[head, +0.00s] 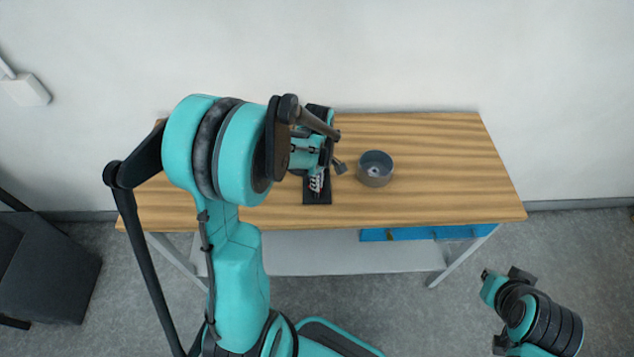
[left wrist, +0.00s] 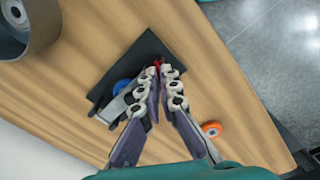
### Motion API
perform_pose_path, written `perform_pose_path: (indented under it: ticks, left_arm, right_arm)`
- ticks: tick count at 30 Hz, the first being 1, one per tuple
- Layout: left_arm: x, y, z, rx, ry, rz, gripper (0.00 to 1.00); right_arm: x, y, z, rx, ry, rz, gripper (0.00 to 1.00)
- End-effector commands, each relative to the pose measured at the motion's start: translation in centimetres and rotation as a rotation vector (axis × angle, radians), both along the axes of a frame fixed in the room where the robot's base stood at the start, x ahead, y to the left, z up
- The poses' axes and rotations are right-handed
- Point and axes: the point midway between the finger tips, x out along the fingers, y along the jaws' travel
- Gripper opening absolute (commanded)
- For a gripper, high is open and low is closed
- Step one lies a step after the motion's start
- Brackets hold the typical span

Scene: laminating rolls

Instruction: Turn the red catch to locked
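The red catch (left wrist: 157,63) is a small red piece on a black laminator base (left wrist: 146,52), which also shows on the table in the head view (head: 317,197). In the left wrist view my left gripper (left wrist: 160,74) has its fingertips close together, with the red piece between and just beyond them. The fingers hide most of the catch, so its turned position cannot be read. In the head view my left gripper (head: 318,178) is over the base and partly covers it. My right gripper (head: 505,279) is away from the table at lower right; its fingers are unclear.
A grey round container (head: 375,170) stands right of the base. A blue wheel (left wrist: 122,87) and an orange ring (left wrist: 211,129) lie near the fingers. The wooden table (head: 450,160) is clear on its right. Blue drawers (head: 400,234) sit under its front edge.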

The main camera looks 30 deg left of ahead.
Motion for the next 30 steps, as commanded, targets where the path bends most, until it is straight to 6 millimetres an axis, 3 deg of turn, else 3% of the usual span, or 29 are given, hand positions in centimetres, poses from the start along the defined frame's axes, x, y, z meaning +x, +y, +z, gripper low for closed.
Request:
perform_pose_path:
  ticks: [30]
  left_arm:
    - [0.0, 0.0, 0.0, 0.001, -0.001, -0.873, 0.00]
  right_arm:
    - [0.0, 0.0, -1.8, 0.000, 0.000, 0.000, 0.00]
